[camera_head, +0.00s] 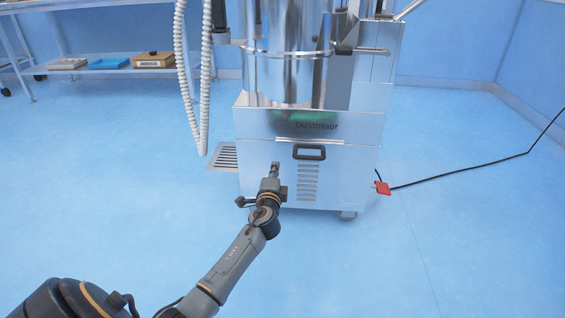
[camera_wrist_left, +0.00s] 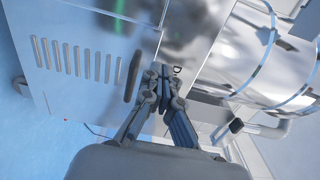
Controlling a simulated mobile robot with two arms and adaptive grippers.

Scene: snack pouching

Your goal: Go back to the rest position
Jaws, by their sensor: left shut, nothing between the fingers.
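My left gripper (camera_head: 275,170) is in front of the lower front panel of a metal machine (camera_head: 265,126). In the left wrist view the left gripper (camera_wrist_left: 162,70) is shut with nothing between its fingers. The fingertips show close to the machine's dark handle (camera_head: 309,152), which also shows in the wrist view (camera_wrist_left: 133,75). I cannot tell whether they touch the machine. My right gripper is in neither view.
A ribbed white hose (camera_head: 203,90) hangs at the machine's left. A red plug (camera_head: 382,188) with a black cable (camera_head: 460,170) lies at its right. A shelf (camera_head: 105,69) with a cardboard box (camera_head: 154,60) and trays stands back left. The blue floor is otherwise clear.

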